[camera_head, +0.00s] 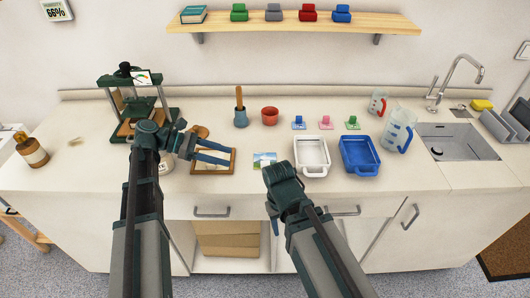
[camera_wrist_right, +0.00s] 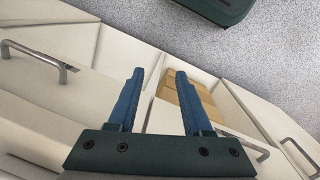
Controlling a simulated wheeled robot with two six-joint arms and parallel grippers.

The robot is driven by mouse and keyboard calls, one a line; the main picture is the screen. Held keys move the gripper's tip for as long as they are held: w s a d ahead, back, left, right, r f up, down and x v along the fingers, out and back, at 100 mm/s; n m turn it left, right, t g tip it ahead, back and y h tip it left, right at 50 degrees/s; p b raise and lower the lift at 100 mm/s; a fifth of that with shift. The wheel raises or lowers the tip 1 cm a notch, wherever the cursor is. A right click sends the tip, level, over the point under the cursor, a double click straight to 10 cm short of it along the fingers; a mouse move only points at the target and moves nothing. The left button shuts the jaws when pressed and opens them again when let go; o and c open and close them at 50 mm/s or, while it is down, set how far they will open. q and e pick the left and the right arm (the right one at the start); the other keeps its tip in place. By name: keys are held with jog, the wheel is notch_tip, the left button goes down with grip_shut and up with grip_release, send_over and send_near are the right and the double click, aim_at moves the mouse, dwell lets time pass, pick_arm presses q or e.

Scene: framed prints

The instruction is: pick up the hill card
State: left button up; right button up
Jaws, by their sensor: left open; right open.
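The hill card (camera_head: 264,159), a small print with blue sky and green ground, lies flat near the counter's front edge, left of the white tray. My left gripper (camera_head: 229,156) is open and empty, over a brown wooden frame (camera_head: 220,168), with its fingers pointing right toward the card but apart from it. My right gripper (camera_head: 275,227) points down in front of the counter edge, mostly hidden behind its own wrist. The right wrist view shows its two blue fingers (camera_wrist_right: 158,72) spread and empty, with the cabinet front and floor beyond.
A white tray (camera_head: 312,171) and a blue tray (camera_head: 375,169) stand right of the card. Small coloured stands (camera_head: 326,123), a plunger (camera_head: 240,112) and a red pot (camera_head: 270,116) are behind. A green press (camera_head: 146,78) stands at left, a sink (camera_head: 459,148) at right.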

aim_at(263, 162)
pick_arm(q)
jog(key=shift+w, duration=0.45)
jog(key=shift+s+d+f, duration=0.1)
jog(key=shift+d+f, duration=0.1)
jog(key=shift+d, duration=0.2)
jog(key=b+x, duration=0.3)
jog(key=x, duration=0.4)
jog(key=shift+d, duration=0.4)
pick_arm(e)
jog(key=f, duration=0.3)
jog(key=shift+w+f, duration=0.1)
jog(key=shift+w, duration=0.25)
pick_arm(q)
jog(key=x, duration=0.1)
jog(key=b+x, duration=0.1)
jog(key=x, duration=0.1)
jog(key=w+b+x, duration=0.1)
jog(key=x, duration=0.1)
jog(key=shift+d, duration=0.15)
grip_shut()
pick_arm(e)
jog(key=shift+f, duration=0.95)
